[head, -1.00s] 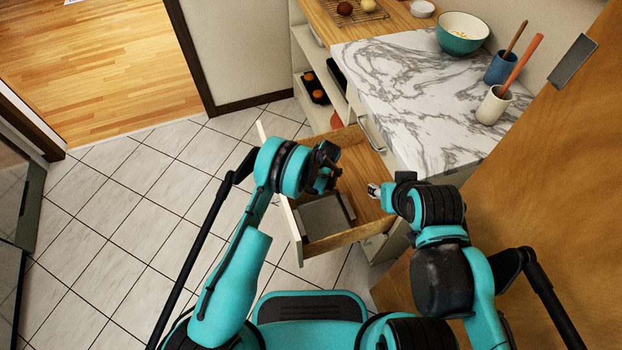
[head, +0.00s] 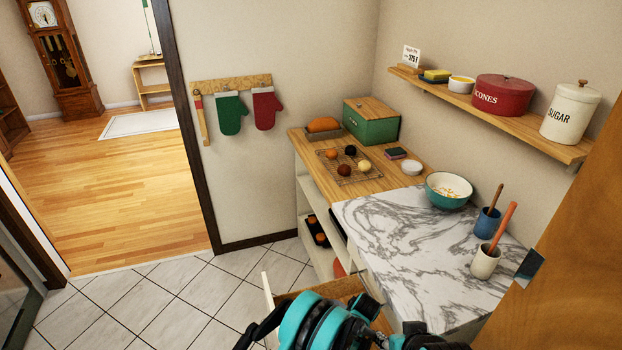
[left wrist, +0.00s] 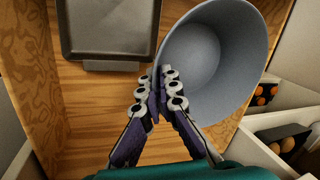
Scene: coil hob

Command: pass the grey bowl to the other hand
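The grey bowl (left wrist: 240,95) shows large in the left wrist view, at the upper right, with its hollow turned toward the camera. My left gripper (left wrist: 160,85) is at its near rim, its two fingers close together with the rim between them. The bowl is above the open wooden drawer (left wrist: 85,140). In the head view only my left arm's upper links show at the bottom edge; the bowl and the left fingers are hidden or out of frame.
A dark grey tray (left wrist: 108,65) lies in the drawer. The marble counter (head: 410,245) holds a teal bowl (head: 449,190), a blue cup (head: 487,223) and a white cup (head: 484,262) with utensils. A wooden door panel (head: 575,270) stands at the right.

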